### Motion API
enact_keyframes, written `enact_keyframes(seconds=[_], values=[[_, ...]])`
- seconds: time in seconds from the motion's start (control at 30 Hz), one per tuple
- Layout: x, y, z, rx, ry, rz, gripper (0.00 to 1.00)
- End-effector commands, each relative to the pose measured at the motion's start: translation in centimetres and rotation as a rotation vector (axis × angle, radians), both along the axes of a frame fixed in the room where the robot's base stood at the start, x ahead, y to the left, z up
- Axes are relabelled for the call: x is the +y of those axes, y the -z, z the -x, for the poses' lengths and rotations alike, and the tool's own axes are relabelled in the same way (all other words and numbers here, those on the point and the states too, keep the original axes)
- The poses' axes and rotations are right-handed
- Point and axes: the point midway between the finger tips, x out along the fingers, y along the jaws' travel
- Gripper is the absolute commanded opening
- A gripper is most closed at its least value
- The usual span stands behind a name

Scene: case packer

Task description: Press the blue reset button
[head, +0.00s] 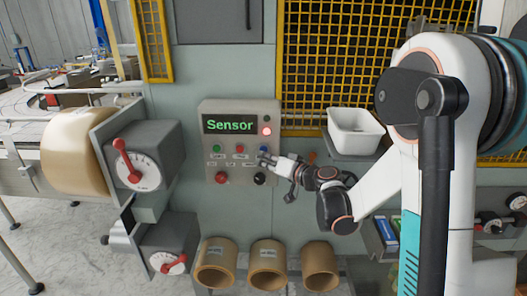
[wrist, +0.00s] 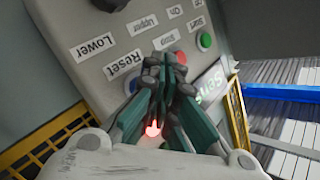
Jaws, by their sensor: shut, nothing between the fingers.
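The grey control panel (head: 207,114) has a green-lettered display reading "Sensor" (head: 230,125) and a lit red lamp (head: 266,131). Below the display is a row with a green button (head: 216,148), a red button (head: 239,149) and the blue reset button (head: 263,149) at the right. My gripper (head: 266,160) is shut and empty, its tips just below the blue button in the head view. In the wrist view my gripper (wrist: 171,64) points at the panel beside the "Reset" label (wrist: 123,63). The blue button (wrist: 132,85) is mostly hidden by the fingers there. Contact cannot be told.
A red knob (head: 221,177) and a black knob (head: 259,179) sit low on the panel. A white bin (head: 355,137) stands to the right. Grey dial boxes with red levers (head: 123,148) are at left. Several cardboard rolls (head: 268,270) lie below.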

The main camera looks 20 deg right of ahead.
Motion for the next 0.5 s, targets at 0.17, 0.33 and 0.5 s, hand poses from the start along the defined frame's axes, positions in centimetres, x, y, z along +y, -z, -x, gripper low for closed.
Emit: enact_keyframes(seconds=[0.17, 0.33, 0.5], values=[[-0.05, 0.02, -0.15, 0.000, 0.000, 0.000, 0.00], [-0.23, 0.04, -0.66, 0.000, 0.000, 0.000, 0.00], [-0.27, -0.03, -0.81, 0.000, 0.000, 0.000, 0.00]])
